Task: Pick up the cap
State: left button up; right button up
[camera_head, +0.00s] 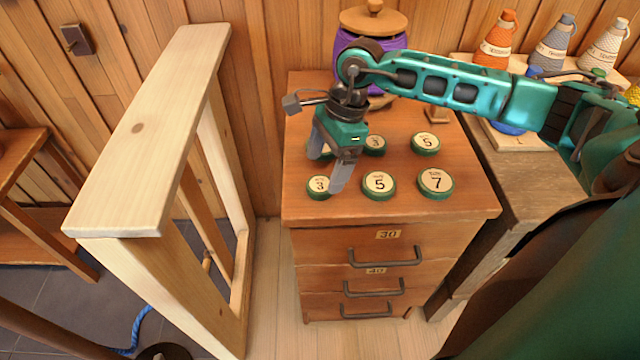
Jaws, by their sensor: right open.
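Several round green caps with cream numbered faces sit on top of the wooden drawer cabinet (465,198). The front row has a cap marked 3 (318,187), a cap marked 5 (379,184) and a cap marked 7 (436,182). Behind are another 3 (374,145) and another 5 (426,142); a further cap is mostly hidden behind my gripper. My right gripper (329,168) is open, fingers pointing down, at the front-left 3, with one finger overlapping its right edge. I cannot tell whether it touches. My left gripper is not in view.
A purple spool with a wooden top (374,20) stands at the cabinet's back. Orange (494,45), grey (555,48) and white (606,50) thread cones stand at the upper right. A pale wooden frame (150,125) stands left of the cabinet. The cabinet's front edge is clear.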

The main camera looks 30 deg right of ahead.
aim_at(320, 184)
jog(key=x, duration=0.4)
jog(key=shift+c, duration=0.3)
jog(key=c, duration=1.1)
